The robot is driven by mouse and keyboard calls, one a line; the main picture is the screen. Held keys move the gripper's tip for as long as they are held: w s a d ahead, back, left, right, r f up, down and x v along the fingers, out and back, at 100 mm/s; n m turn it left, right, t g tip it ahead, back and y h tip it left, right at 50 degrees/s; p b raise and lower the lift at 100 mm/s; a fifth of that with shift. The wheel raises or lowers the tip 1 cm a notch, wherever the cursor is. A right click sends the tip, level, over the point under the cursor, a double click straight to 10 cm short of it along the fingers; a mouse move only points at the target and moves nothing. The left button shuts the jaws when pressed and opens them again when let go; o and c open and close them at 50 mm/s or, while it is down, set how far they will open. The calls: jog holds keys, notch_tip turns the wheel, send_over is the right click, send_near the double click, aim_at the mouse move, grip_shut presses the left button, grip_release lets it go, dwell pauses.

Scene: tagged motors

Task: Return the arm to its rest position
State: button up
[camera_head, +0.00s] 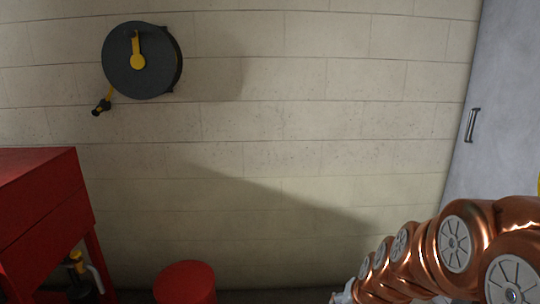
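My arm, with copper-coloured links and grey round joint caps (455,244), reaches in from the lower right corner of the head view. It slants down and left toward the bottom edge. Only a small pale part shows at its far end, near the bottom edge. The fingers of my gripper cannot be made out, so whether it is open or shut is hidden. No motors show in this view.
A red cabinet or bench (40,205) stands at the left. A red round stool or drum (186,281) is at bottom centre-left. A black hose reel (138,62) hangs on the block wall (290,130). A grey door (505,110) with a handle is at the right.

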jog(key=s+r+n+g+p, duration=0.1)
jog(key=s+r+g+p, duration=0.1)
jog(key=s+r, duration=0.3)
jog(key=s+r+n+g+h+p, duration=0.1)
jog(key=s+r+p, duration=0.4)
jog(key=s, duration=0.8)
jog(key=s+r+n+g+p, duration=0.2)
jog(key=s+r+g+p, duration=0.1)
jog(key=s+r, duration=0.4)
jog(key=s, duration=0.3)
jog(key=shift+n+g+p, duration=0.3)
jog(key=shift+g+p, duration=0.1)
